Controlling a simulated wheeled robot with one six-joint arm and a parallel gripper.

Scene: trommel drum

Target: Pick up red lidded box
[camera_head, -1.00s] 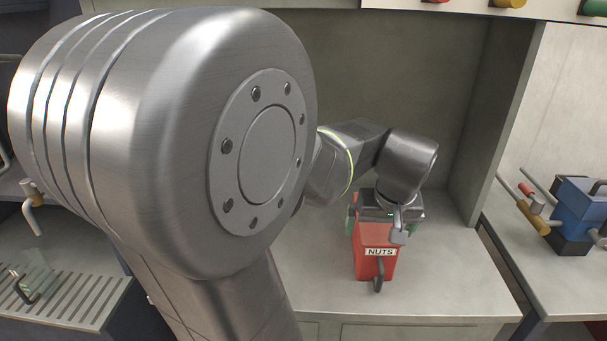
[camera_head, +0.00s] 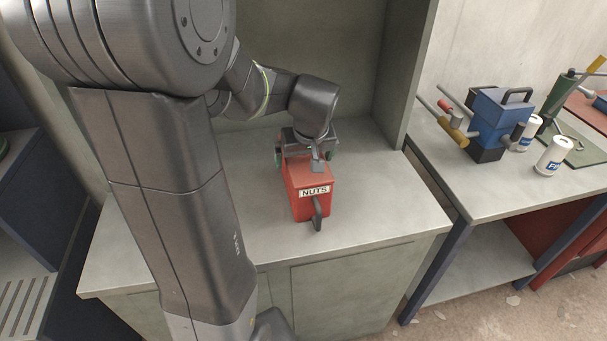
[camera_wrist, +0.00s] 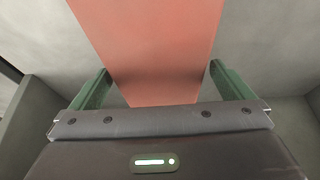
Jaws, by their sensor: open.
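The red lidded box (camera_head: 311,198) stands on the grey counter in the head view, with a white "NUTS" label and a dark handle on its front. In the wrist view the red box (camera_wrist: 150,45) runs up from between the fingers to the top edge. My gripper (camera_wrist: 156,84) is open, with one green finger on each side of the box. Gaps show between the fingers and the red surface there. In the head view my gripper (camera_head: 303,157) is over the back part of the box, and the wrist hides that part.
The box stands on a grey counter (camera_head: 250,232) in an alcove, with a wall on its right side (camera_head: 405,70). The counter around the box is bare. A second table at the right holds a blue boxy device (camera_head: 498,118), white canisters (camera_head: 553,155) and tools.

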